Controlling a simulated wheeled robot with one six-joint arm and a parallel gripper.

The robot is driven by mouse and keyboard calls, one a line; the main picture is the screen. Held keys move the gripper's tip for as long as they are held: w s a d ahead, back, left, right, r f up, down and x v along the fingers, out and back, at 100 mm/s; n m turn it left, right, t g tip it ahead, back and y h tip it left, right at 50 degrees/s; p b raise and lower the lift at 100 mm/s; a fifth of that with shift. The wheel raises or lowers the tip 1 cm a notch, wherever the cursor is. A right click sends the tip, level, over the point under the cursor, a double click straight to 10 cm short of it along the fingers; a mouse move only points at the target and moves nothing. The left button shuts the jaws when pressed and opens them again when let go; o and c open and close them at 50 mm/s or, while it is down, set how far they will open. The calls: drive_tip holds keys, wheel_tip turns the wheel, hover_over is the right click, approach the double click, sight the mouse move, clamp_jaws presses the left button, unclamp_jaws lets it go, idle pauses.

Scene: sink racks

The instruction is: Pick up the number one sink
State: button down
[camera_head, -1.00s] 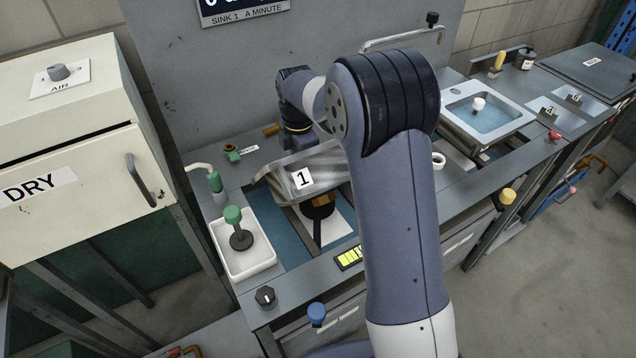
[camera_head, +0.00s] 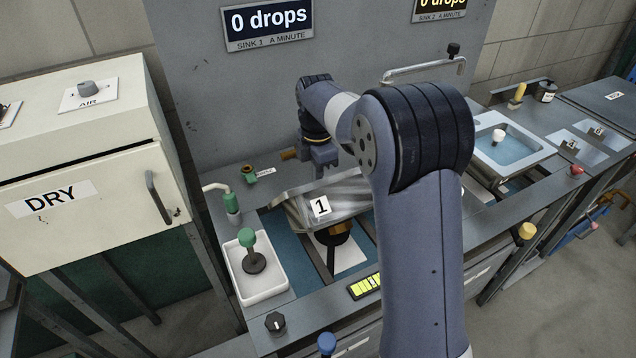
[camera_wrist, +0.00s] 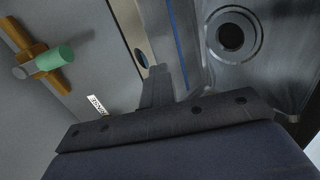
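The number one sink (camera_head: 345,196) is a shiny metal basin with a white "1" label on its front face. It sits over the left bay of the bench, partly hidden behind my arm. In the wrist view its inside wall and dark round drain (camera_wrist: 231,35) show at the upper right. My gripper (camera_head: 319,172) points down at the sink's back edge, just above it in the head view. In the wrist view my gripper (camera_wrist: 168,82) shows grey finger parts close to the rim. The finger gap is not clear, and the sink does not look lifted by it.
A white tray (camera_head: 289,289) with a green-topped plunger (camera_head: 247,238) stands to the left. A green-and-brass valve (camera_head: 250,174) and a hose fitting (camera_head: 232,203) are near the back wall. A second sink (camera_head: 541,150) sits to the right. The DRY cabinet (camera_head: 120,165) borders the left.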

wheel_tip(320, 180, up, 6)
drive_tip(key=shift+f, duration=0.15)
drive_tip(key=c, duration=2.1)
unclamp_jaws()
drive_tip(key=shift+c, duration=0.2)
drive_tip(key=o, duration=1.7)
drive_tip(key=shift+w, duration=0.1)
